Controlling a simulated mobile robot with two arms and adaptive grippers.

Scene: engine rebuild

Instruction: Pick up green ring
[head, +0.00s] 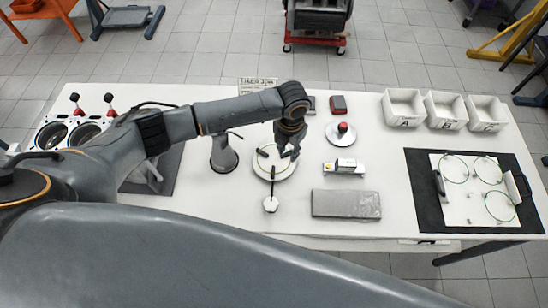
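Three thin green rings lie on a white board (468,214) at the right of the table: one at the upper left (442,174), one at the upper right (502,172), and one at the lower right (488,208). My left gripper (287,154) points down over a round white plate (264,174) near the table's middle, well to the left of the rings. Its fingers look spread, with nothing visible between them. Whether it touches the plate is unclear. My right gripper is not in view.
The board has dark handles and lies on a black mat (420,205). Three white bins (446,122) stand behind it. A grey slab (346,214), a small boxed item (344,168) and a red-knobbed disc (341,140) lie between gripper and mat. A grey funnel-shaped stand (224,158) is left.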

